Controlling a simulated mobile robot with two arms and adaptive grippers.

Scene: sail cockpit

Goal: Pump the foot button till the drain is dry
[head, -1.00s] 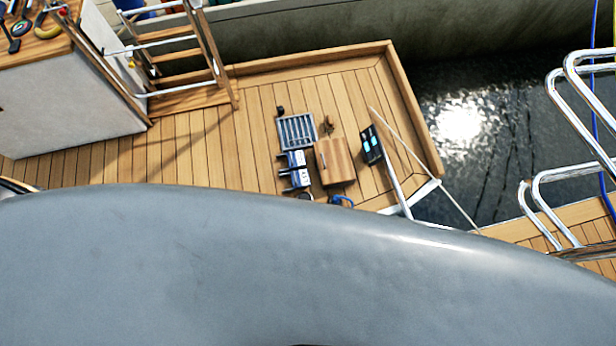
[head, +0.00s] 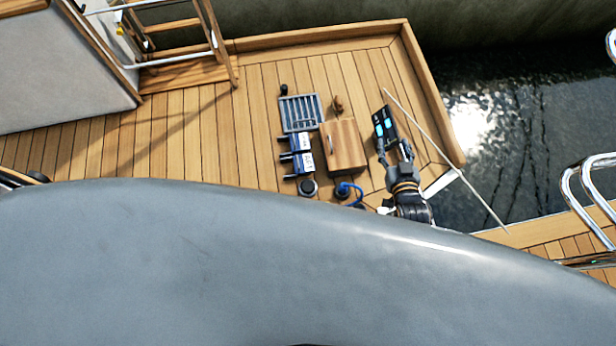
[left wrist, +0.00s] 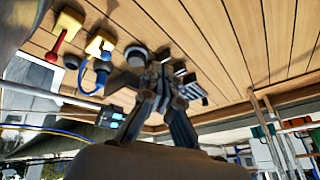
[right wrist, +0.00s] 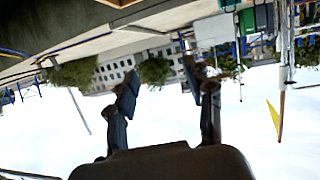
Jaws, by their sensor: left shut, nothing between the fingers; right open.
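A slatted grey drain grate (head: 300,112) lies on the teak deck in the head view; I cannot tell whether it is wet or dry. A round dark button (head: 308,187), which looks like the foot button, sits below two blue and white boxes. It also shows in the left wrist view (left wrist: 135,54). My right gripper (head: 394,143) is open and empty, right of the wooden box, by a dark panel. Its fingers also show in the right wrist view (right wrist: 163,85). My left gripper (left wrist: 158,118) is shut and empty; the head view does not show it.
A wooden box (head: 343,146) stands beside the grate, with a blue hose (head: 346,188) below it. The dark panel (head: 384,123) has lit cyan patches. A ladder (head: 180,50) stands at upper left. The raised deck rim (head: 432,90) borders water. Deck left of the grate is clear.

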